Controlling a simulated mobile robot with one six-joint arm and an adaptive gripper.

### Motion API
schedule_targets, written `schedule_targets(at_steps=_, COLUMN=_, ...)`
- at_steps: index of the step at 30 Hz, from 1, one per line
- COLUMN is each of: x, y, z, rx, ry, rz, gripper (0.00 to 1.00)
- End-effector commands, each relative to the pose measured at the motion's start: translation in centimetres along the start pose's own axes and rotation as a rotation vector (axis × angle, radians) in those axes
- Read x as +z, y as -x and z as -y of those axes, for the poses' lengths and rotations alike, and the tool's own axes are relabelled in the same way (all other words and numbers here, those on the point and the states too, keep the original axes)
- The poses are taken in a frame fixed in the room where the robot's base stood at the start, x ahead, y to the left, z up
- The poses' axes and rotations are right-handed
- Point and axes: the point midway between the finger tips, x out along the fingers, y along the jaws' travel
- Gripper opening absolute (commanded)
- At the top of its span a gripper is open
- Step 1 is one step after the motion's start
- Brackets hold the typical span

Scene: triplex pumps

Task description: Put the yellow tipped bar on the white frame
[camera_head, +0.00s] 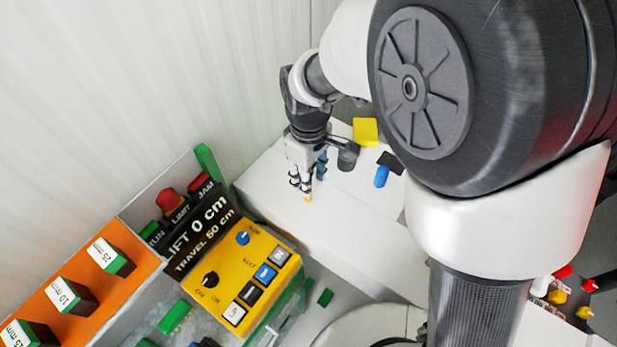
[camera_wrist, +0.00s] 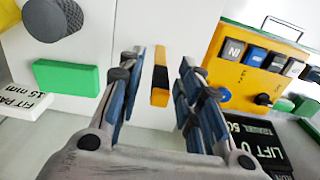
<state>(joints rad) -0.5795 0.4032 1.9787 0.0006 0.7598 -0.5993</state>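A small bar (camera_wrist: 160,78) with yellow-orange ends and a dark middle shows between my fingers in the wrist view, over a white surface. In the head view only a small yellow tip (camera_head: 308,199) shows, just below my fingertips. My gripper (camera_head: 301,184) points down over the white block's top. In the wrist view my gripper (camera_wrist: 163,62) is open, with gaps on both sides of the bar. I cannot tell how far the fingertips are above the surface. A large white body (camera_head: 335,232) lies under the gripper; I cannot tell whether it is the white frame.
A yellow control box (camera_head: 245,275) with a knob and buttons stands at the lower left, beside the black LIFT sign (camera_head: 200,235). A yellow block (camera_head: 366,131), a grey knob (camera_head: 347,158) and a blue cylinder (camera_head: 381,177) are behind and right. A green bar (camera_wrist: 66,78) lies left.

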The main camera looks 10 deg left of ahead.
Motion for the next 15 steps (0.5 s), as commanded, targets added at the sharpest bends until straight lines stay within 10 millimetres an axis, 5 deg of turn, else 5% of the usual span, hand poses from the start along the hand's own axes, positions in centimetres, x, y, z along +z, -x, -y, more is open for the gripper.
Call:
schedule_targets(at_steps=9, x=-0.1, y=7.2, z=-0.1, rx=0.003, ry=0.0, rz=-0.004, gripper=0.32)
schedule_targets(at_steps=15, x=0.0, y=9.7, z=0.0, rx=0.001, ry=0.0, rz=-0.002, gripper=0.32)
